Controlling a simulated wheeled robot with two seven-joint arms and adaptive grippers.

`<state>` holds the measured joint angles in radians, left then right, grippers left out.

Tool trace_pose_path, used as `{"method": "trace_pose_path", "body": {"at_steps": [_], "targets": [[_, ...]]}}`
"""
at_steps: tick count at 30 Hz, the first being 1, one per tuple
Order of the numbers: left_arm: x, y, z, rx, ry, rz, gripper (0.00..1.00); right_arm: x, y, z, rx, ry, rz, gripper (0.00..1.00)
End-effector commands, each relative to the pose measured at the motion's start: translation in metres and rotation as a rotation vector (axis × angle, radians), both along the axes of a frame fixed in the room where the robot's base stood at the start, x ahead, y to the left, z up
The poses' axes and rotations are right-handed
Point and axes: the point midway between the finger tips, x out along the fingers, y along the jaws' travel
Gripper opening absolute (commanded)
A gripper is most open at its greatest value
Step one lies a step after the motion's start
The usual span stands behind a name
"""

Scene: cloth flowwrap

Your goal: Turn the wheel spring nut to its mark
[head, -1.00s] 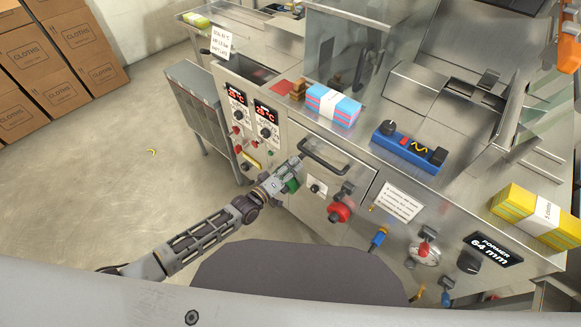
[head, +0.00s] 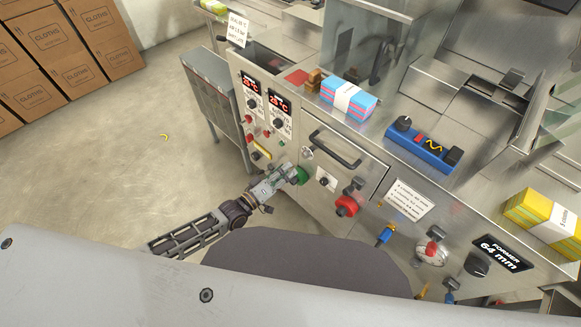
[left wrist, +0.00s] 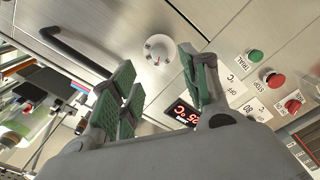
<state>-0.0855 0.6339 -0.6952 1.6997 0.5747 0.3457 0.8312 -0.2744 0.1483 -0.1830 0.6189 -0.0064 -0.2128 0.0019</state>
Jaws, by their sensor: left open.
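A small round silver dial (head: 307,153), which looks like the wheel spring nut, sits on the front panel by the left end of the black handle. In the left wrist view this pale dial (left wrist: 158,50) shows a small red mark and faces the gap between the fingers. My left gripper (head: 300,175) is open, with green finger pads, just below and in front of the dial. It appears apart from the dial and holds nothing. Its pads also show in the left wrist view (left wrist: 157,62). My right gripper is out of view.
The black door handle (head: 336,147) juts out beside the dial. A black knob on a white plate (head: 325,181) and a red knob (head: 346,206) stick out to the right. Temperature displays (head: 279,103) and red buttons are to the left. Open floor (head: 150,190) lies left.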

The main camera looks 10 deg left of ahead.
Motion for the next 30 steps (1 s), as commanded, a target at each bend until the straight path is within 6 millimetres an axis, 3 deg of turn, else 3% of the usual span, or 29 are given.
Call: {"method": "trace_pose_path", "body": {"at_steps": [12,30], "targets": [[-0.027,0.020,0.000,0.000,0.000,0.000,0.46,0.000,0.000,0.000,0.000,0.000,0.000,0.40],[-0.029,0.021,0.000,0.000,-0.001,-0.001,0.46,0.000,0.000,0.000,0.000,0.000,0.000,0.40]]}}
